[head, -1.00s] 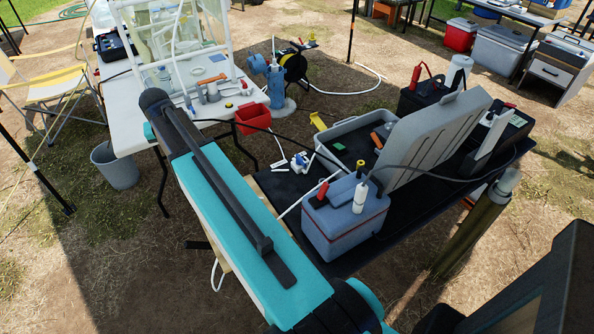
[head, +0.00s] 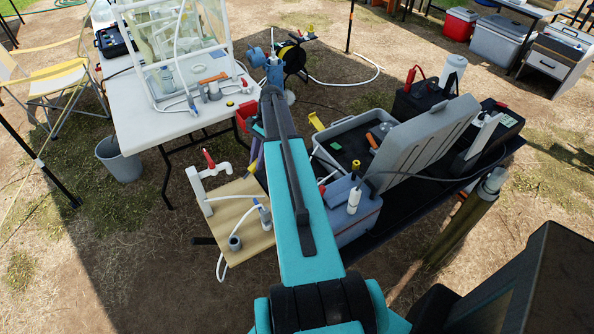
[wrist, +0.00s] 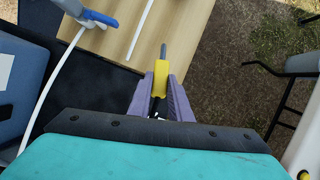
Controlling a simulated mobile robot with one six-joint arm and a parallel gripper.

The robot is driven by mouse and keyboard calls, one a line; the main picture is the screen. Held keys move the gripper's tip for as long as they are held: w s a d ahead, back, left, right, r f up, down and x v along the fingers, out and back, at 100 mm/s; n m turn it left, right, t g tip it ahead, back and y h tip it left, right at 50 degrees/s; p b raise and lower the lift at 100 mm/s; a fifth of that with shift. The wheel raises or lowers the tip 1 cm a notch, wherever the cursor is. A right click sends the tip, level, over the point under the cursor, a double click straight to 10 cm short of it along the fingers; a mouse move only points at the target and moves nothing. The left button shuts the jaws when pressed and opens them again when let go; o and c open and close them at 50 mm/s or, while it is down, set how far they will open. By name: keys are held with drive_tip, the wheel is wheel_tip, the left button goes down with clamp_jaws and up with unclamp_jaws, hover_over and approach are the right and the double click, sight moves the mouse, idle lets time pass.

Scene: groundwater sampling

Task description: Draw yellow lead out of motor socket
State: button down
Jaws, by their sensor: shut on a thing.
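My gripper (wrist: 160,100) is shut on a yellow piece (wrist: 161,76) with a grey rod pointing away from the fingers. In the wrist view it is above or beside the wooden board (wrist: 135,40); the gap is unclear. No cable shows on the yellow piece, so I cannot tell if it is the yellow lead. In the head view my gripper (head: 256,154) is partly hidden behind my arm, left of the blue box (head: 358,222). A yellow-topped item (head: 356,167) stands on that box, with a black cable nearby. I cannot pick out the motor socket.
An open grey case (head: 345,150) lies behind the blue box. A white table (head: 150,120) stands at left.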

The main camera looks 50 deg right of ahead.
drive_tip(key=s+d+m+t+p, duration=0.1)
drive_tip(key=s+m+p, duration=0.1)
drive_tip(key=s, duration=0.3)
drive_tip(key=s+d+f+m+t+y+p, duration=0.1)
drive_tip(key=s+d+m+t+p, duration=0.1)
drive_tip(key=s, duration=0.3)
drive_tip(key=s+d+f+m+t+y+p, duration=0.1)
drive_tip(key=s+d+m+t+p, duration=0.1)
drive_tip(key=s+m, duration=0.1)
drive_tip(key=shift+s+f, duration=0.1)
drive_tip(key=shift+s, duration=0.8)
drive_tip(key=shift+f, duration=0.15)
drive_tip(key=shift+d+f, duration=0.1)
drive_tip(key=shift+f, duration=2.25)
